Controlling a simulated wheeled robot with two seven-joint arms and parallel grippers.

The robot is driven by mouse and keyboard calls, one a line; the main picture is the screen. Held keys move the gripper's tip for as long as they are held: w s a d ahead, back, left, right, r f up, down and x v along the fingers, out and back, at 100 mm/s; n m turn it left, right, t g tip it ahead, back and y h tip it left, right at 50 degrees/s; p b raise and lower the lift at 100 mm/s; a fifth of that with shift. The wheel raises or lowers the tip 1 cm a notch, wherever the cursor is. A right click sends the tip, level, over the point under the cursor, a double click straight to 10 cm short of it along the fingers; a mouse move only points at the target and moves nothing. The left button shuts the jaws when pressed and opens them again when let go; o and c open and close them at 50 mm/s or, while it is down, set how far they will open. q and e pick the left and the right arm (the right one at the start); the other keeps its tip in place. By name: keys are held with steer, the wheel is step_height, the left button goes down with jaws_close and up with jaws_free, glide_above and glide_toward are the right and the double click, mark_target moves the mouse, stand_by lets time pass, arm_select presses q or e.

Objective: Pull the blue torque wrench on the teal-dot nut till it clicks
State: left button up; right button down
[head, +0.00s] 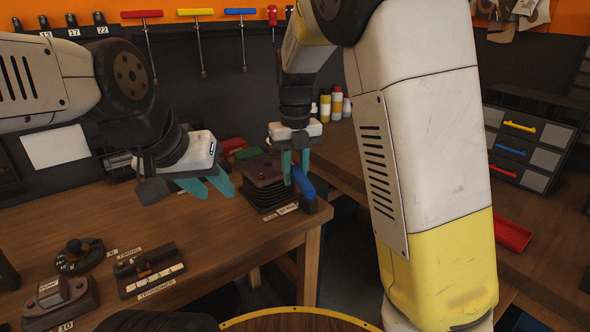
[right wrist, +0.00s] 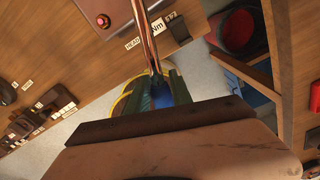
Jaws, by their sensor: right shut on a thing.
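The blue torque wrench (head: 304,186) shows its blue handle beside the dark finned block (head: 262,178) at the bench's right end. In the right wrist view its metal shaft (right wrist: 147,38) runs up out of the picture from the blue grip (right wrist: 161,94). My right gripper (head: 296,172) is shut on that blue handle; its green fingers (right wrist: 161,88) lie on both sides of it. The teal-dot nut cannot be made out. My left gripper (head: 218,192) is open and empty above the bench, left of the finned block.
The wooden bench (head: 215,240) carries a tensioner block (head: 148,270), a knob plate (head: 80,254) and a pump unit (head: 58,298) at left. Wall tools hang behind. A drawer cabinet (head: 525,140) and a red tray (head: 512,235) stand at right. Bare bench lies below my left gripper.

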steer(key=shift+r, duration=3)
